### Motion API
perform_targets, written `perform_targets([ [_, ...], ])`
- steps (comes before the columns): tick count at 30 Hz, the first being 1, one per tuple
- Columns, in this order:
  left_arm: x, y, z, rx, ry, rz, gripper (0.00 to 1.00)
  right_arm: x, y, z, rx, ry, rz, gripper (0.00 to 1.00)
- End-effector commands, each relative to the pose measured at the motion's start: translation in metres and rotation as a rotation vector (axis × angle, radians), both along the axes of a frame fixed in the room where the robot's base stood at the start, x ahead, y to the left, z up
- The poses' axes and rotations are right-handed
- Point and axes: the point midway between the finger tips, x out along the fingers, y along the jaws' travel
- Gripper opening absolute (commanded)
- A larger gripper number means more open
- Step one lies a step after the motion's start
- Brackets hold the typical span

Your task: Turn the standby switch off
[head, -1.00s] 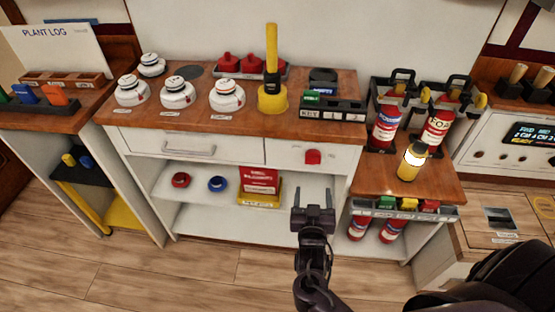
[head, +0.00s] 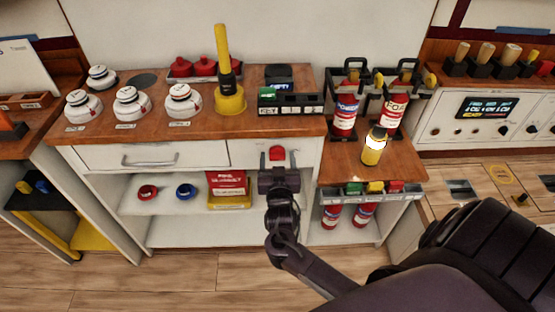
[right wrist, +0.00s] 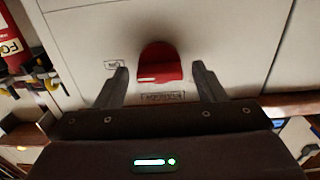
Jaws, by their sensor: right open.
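The red switch knob (head: 277,153) is on the white cabinet's front panel, right of the drawer. In the right wrist view the red knob (right wrist: 160,62) stands out from the panel between my fingers, with a gap on each side. Its flat end has a pale line across it. Small labels are beside and below it, too blurred to read surely. My right gripper (head: 278,163) is open right in front of the knob; it also shows in the right wrist view (right wrist: 160,72) with both fingers pointing at the panel. My left gripper is not in view.
White domed units (head: 131,103) and a yellow-handled device (head: 230,98) stand on the wooden top above. Fire extinguishers (head: 344,115) and a lantern (head: 373,148) are to the right. The open shelf (head: 150,204) below holds red and blue rings and a red box.

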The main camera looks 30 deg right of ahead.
Motion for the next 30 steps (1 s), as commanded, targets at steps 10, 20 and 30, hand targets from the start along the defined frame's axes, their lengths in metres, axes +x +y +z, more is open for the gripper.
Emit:
perform_targets([
  [10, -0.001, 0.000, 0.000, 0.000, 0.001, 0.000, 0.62, 0.000, 0.000, 0.000, 0.000, 0.000, 0.000, 0.26],
  [20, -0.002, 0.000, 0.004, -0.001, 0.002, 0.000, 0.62, 0.000, 0.001, 0.001, -0.028, 0.018, 0.000, 0.20],
  [30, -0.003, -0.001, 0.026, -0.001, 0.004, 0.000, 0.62, 0.000, 0.002, 0.003, -0.208, 0.129, 0.000, 0.20],
])
